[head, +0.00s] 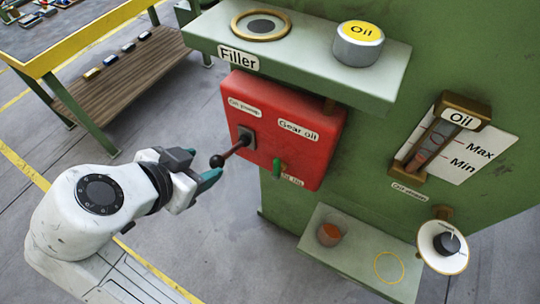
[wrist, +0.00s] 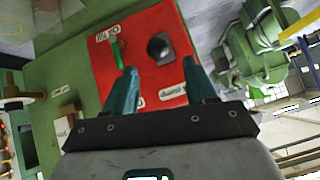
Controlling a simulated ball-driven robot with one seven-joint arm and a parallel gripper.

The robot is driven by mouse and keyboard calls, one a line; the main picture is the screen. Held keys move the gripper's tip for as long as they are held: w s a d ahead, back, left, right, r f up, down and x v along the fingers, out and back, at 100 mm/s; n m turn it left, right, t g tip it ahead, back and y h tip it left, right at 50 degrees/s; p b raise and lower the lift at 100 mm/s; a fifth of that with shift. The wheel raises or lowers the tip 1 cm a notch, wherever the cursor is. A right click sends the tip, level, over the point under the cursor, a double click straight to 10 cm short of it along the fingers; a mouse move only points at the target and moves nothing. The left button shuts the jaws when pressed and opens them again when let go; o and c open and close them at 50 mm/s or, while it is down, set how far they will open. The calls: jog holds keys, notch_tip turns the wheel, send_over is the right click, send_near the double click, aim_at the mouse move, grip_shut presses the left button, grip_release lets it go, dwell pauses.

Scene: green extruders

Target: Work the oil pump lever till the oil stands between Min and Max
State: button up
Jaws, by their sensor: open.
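The oil pump lever (head: 236,147) sticks out from the left side of the red gear oil box (head: 300,150) and ends in a dark ball knob (head: 217,160). My gripper (head: 214,177) is open, with its teal fingertips close to the knob. In the wrist view the knob (wrist: 158,47) shows ahead, between the lines of the two open fingers (wrist: 162,85); nothing is gripped. The oil gauge (head: 432,145) on the green wall has a slanted glass with reddish content beside Max and Min marks. The exact oil level is too small to tell.
A lower shelf (head: 345,255) holds a small cup (head: 330,234). A dial (head: 443,247) sits at right.

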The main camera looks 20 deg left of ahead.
aim_at(226, 156)
jog(key=shift+w+f, duration=0.2)
jog(key=shift+w, duration=0.1)
jog(key=x, duration=1)
jog(key=shift+d+p, duration=0.15)
jog(key=shift+p, duration=0.2)
grip_shut()
